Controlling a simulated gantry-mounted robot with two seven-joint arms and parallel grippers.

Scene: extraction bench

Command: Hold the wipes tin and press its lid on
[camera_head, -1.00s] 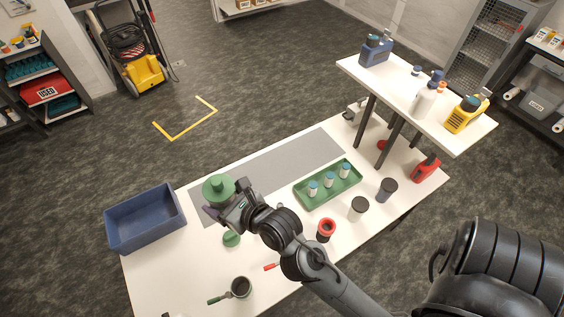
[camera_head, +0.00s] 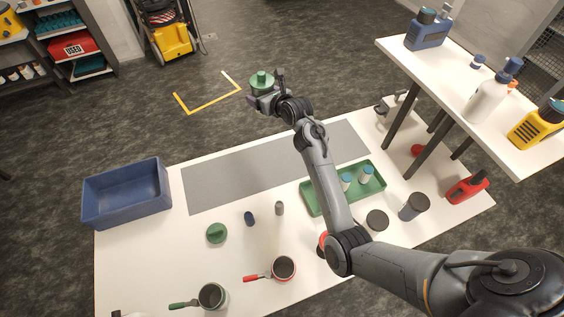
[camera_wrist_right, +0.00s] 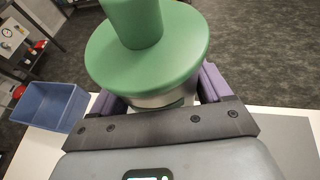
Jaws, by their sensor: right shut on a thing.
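My right gripper (camera_head: 265,101) is shut on a tin with a wide green top (camera_head: 262,82), held upright. In the right wrist view the green top (camera_wrist_right: 150,65) is a broad disc with a thick cylindrical knob. A pale metal body (camera_wrist_right: 165,99) shows below it, between the purple fingers of the right gripper (camera_wrist_right: 168,98). The fingers sit around the body, under the disc's rim. I cannot tell whether the disc is fully seated. A separate green round lid (camera_head: 216,233) lies on the table. My left gripper is not in view.
The white table (camera_head: 140,260) carries a blue bin (camera_head: 127,195), a grey mat (camera_head: 235,178), a green tray (camera_head: 377,182) with small bottles, pots and dark canisters. A raised white shelf (camera_head: 460,90) with bottles stands at right. Space around the held tin looks clear.

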